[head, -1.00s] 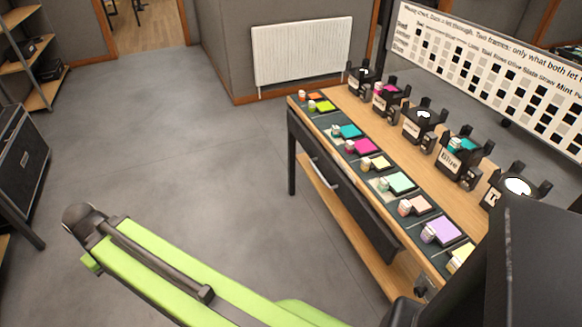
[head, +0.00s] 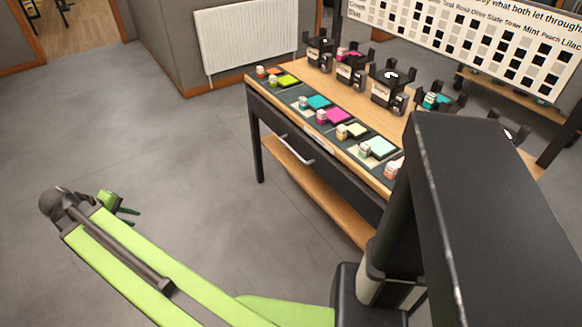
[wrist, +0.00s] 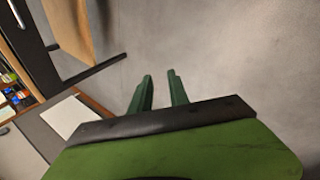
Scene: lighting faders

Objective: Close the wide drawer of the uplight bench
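The uplight bench (head: 262,82) stands right of centre in the head view, with a wooden top and dark front. The wide drawer (head: 335,177) is in its front, with a pale bar handle (head: 295,150). I cannot tell how far the drawer stands out; my column hides the bench's near right part. My gripper (head: 130,209) is small and green at the far end of my arm, over bare floor, left of the bench and apart from it. In the wrist view my gripper (wrist: 162,80) shows two green fingers with an empty gap between them.
Colour swatches and small jars line the bench's front edge, with black lamps (head: 387,90) behind. A wooden lower shelf (head: 325,190) runs underneath. A radiator (head: 248,40) is on the back wall. Floor (head: 170,140) left of the bench is clear. The wrist view shows a white sheet (wrist: 75,117).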

